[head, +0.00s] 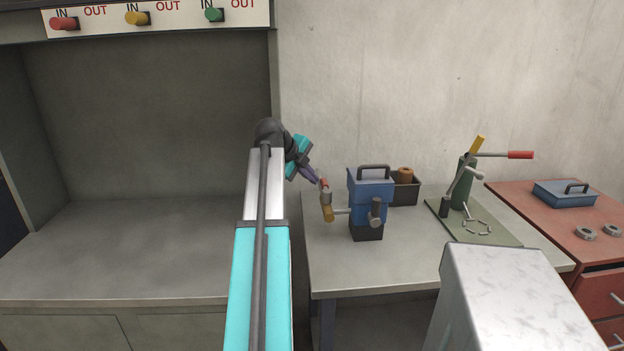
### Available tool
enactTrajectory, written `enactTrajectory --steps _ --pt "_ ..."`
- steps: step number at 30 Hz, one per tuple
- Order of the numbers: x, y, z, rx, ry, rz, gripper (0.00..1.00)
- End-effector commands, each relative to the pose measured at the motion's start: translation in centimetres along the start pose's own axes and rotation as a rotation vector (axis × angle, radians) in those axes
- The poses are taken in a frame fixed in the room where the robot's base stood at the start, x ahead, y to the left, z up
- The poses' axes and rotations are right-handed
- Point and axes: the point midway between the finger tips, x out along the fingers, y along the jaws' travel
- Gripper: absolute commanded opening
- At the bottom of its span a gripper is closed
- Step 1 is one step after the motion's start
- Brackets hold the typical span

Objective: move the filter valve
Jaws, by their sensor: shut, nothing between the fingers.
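A blue boxy unit (369,192) with a dark handle on top and a dark base stands on the grey table. A small valve-like fitting (326,198) sticks out to its left on a short pipe, with a red tip on top and a brass-coloured lower part; I take it for the filter valve. My gripper (314,178) is shut and empty, at the upper left of the fitting. Its fingertips are close to the red tip; I cannot tell whether they touch it. The exact position of the valve's lever is too small to tell.
A grey knob (376,211) sits on the unit's front. Behind it is a dark bin (405,191) with a brown roll. A green hand press (465,185) stands to the right, and a red cabinet (520,203) beyond. The grey table (335,270) is clear in front.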

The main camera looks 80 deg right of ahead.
Motion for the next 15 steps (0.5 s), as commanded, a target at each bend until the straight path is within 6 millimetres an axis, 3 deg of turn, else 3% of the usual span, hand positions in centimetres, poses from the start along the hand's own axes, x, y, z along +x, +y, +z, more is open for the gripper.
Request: enactTrajectory --steps 15 --pt "-6.9 0.0 0.0 0.0 -0.002 -0.002 0.0"
